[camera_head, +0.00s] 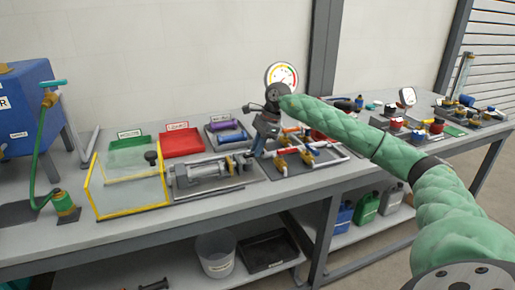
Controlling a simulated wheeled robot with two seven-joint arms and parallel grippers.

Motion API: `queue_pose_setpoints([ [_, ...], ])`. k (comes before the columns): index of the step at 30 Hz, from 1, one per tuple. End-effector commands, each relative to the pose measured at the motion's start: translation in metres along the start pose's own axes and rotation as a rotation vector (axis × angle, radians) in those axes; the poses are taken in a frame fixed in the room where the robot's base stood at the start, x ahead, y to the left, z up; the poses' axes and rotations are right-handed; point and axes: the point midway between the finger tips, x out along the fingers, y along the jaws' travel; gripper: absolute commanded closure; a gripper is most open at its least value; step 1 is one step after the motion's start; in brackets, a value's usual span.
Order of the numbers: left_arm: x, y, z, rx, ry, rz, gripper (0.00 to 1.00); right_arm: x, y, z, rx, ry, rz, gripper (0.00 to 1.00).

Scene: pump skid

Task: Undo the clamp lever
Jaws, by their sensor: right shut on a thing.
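My right arm, in a green sleeve, reaches in from the right. My right gripper (256,150) points down at the right end of the grey pump assembly (200,172) on the bench. It is shut on a small part there, which appears to be the clamp lever; the jaws and wrist hide most of it, so its angle cannot be told. My left gripper is not in view.
A yellow-framed clear guard (130,210) stands left of the pump. Red (182,142) and green (130,143) trays lie behind it. A pipe assembly with orange-yellow valves (293,156) sits close right of the gripper, and a round gauge (282,75) stands behind. The bench's front strip is clear.

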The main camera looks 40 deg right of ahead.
Motion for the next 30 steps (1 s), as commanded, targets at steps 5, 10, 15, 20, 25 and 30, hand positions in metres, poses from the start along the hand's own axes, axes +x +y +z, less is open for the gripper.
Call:
queue_pose_setpoints([
  [5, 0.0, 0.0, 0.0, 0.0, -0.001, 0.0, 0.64, -0.002, -0.001, 0.0, 0.001, 0.0, -0.004, 0.74],
  [10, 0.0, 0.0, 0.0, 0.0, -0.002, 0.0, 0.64, -0.001, 0.0, 0.0, 0.001, 0.0, -0.002, 0.74],
  [15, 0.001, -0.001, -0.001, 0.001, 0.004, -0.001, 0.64, -0.008, -0.001, 0.0, 0.001, 0.0, -0.003, 0.74],
  [20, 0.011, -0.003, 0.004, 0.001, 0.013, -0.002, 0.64, -0.029, -0.001, -0.001, 0.001, 0.0, -0.005, 0.74],
  [25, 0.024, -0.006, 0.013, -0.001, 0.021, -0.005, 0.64, -0.056, -0.001, -0.001, 0.001, -0.001, -0.004, 0.74],
  [30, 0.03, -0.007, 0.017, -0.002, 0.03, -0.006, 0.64, -0.073, -0.001, -0.001, 0.001, 0.0, -0.003, 0.74],
])
